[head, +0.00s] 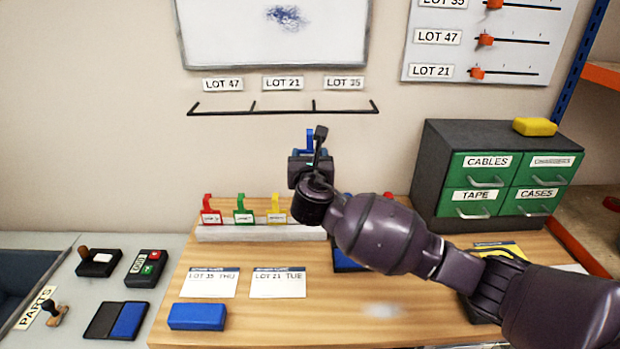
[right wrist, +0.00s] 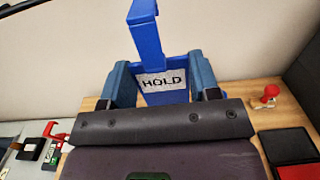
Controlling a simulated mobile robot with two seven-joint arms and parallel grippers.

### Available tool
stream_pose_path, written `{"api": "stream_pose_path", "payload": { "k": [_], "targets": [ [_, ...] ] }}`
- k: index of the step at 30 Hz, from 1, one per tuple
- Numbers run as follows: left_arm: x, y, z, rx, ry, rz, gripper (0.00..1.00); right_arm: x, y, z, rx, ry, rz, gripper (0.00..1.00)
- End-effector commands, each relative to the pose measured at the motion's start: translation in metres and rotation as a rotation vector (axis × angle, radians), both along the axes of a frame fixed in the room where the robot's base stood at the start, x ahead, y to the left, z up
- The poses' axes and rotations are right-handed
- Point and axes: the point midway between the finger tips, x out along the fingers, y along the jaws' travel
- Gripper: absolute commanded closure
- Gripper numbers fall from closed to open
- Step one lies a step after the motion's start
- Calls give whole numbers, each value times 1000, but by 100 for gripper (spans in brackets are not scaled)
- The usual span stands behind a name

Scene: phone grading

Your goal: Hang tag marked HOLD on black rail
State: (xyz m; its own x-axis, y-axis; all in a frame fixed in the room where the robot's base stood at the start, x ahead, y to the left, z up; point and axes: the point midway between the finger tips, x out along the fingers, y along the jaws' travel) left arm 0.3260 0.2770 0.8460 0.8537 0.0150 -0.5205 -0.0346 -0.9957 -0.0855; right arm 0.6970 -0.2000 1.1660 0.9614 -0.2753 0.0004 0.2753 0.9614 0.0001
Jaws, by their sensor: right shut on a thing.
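The blue tag (right wrist: 148,42), with a hook at its top and a white label reading HOLD, is gripped upright between the two fingers of my right gripper (right wrist: 163,85) in the right wrist view. In the head view the right gripper (head: 310,158) is in front of the wall, below the black rail (head: 285,112), and hides most of the blue tag (head: 310,138). The tag is apart from the rail. The rail is fixed to the wall under the labels LOT 47, LOT 21 and LOT 35, and has several upright pegs. My left gripper is not in view.
A white rack (head: 250,233) holds red, green and yellow tags. A dark cabinet (head: 440,160) with green drawers stands at right, a yellow block (head: 535,127) on top. Two cards and a blue box (head: 197,316) lie on the wooden table.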

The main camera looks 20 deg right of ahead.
Motion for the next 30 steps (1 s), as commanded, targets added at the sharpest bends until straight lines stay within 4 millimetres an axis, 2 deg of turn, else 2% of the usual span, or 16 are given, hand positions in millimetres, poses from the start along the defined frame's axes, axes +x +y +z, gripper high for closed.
{"api": "stream_pose_path", "payload": {
  "k": [1, 5, 10, 16, 21, 25, 30],
  "targets": [
    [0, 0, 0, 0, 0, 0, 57, 0, 0, 8, -1, -2, 0, 66],
    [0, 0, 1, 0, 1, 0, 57, 0, -1, 19, 0, 0, -2, 66],
    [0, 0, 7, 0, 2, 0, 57, -6, -8, 11, 0, 5, -18, 66],
    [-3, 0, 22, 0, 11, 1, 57, -11, -55, 5, 5, 7, -89, 66],
    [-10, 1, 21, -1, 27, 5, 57, -10, -88, 13, 5, 3, -87, 66],
    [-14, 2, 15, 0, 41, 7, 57, -6, -103, 26, 3, 0, -63, 66],
    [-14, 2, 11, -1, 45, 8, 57, -2, -99, 37, 1, 1, -7, 66]
  ]
}}
